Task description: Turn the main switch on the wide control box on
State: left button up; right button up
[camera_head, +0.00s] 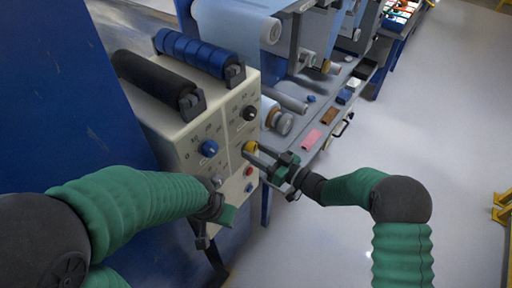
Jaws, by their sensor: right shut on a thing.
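The wide control box (172,134) is cream-coloured and stands left of centre, its front panel facing right. The panel carries a blue knob (209,148), a black knob (249,113), a yellow knob (249,147) and small red buttons (249,171). Which of them is the main switch I cannot read. My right gripper (253,151) reaches in from the right and is shut on the yellow knob, its fingertips partly covering it. My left gripper (217,216) is by the lower left part of the panel; its fingers are partly hidden, so their opening is unclear.
A black roller (155,77) and a blue roller (192,50) lie on top of the box. A large blue panel (60,90) stands at the left. Behind is a bench (325,118) with rollers and small coloured blocks.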

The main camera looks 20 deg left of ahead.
jog(key=shift+m+p, duration=0.55)
jog(key=shift+m, duration=0.65)
jog(key=shift+d+f, duration=0.1)
jog(key=o, duration=1.4)
jog(key=shift+w, duration=0.1)
jog(key=shift+c, duration=0.2)
jog(key=v, duration=1.7)
